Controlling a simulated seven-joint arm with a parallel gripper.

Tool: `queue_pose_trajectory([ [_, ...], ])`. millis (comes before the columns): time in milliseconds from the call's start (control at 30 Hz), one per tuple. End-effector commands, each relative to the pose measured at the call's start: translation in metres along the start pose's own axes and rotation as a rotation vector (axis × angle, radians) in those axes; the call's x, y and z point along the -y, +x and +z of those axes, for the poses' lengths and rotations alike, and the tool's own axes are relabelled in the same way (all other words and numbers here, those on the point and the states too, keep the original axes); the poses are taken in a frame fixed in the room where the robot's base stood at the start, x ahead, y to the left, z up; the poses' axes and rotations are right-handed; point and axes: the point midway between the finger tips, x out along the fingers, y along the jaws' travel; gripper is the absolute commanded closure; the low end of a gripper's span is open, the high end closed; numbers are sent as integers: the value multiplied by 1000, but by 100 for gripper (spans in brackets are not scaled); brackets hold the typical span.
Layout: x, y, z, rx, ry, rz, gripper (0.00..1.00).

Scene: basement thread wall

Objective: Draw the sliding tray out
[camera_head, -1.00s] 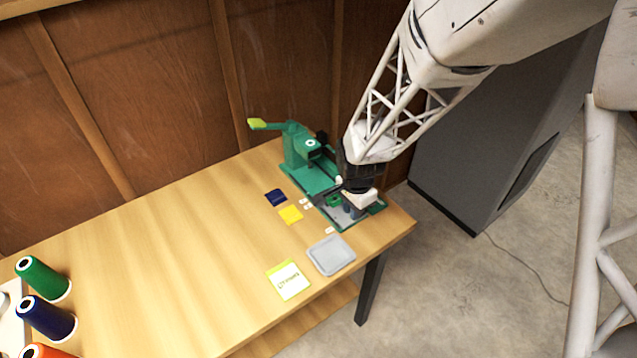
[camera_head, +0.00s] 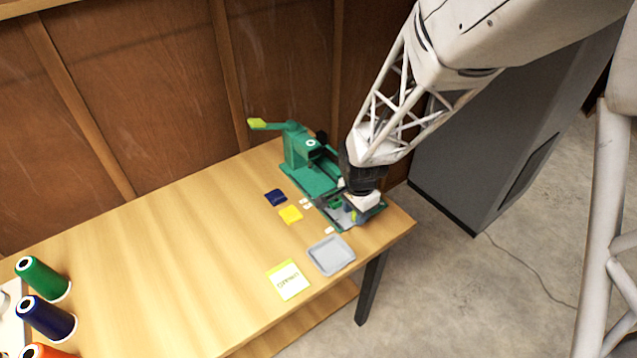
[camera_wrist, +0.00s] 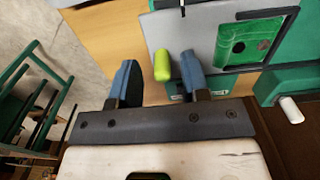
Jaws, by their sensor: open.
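A green bench press (camera_head: 310,165) stands at the table's far right corner, its lever raised to the left. Its grey sliding tray (camera_head: 338,214) is at the front of its base, partly hidden by my gripper (camera_head: 355,212). In the wrist view the grey tray (camera_wrist: 198,30) carries a green piece (camera_wrist: 245,42) beside a black bracket. A lime-green knob (camera_wrist: 161,66) appears at the tray's near edge. My gripper (camera_wrist: 158,62) is open, its blue fingers apart. In that view the knob lies between them, nearer the right finger; contact cannot be told.
A shallow grey dish (camera_head: 331,256) and a labelled yellow card (camera_head: 288,280) lie near the front edge. Navy (camera_head: 275,197) and yellow (camera_head: 290,214) patches lie beside the press. Thread cones (camera_head: 46,317) stand at left. The table's middle is clear.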

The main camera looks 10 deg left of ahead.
Motion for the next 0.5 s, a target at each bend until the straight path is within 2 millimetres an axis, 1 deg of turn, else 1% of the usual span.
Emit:
queue_pose_trajectory([
  [167,0,-6,0,0,0,-1,57],
  [500,0,-33,0,-1,0,-2,57],
])
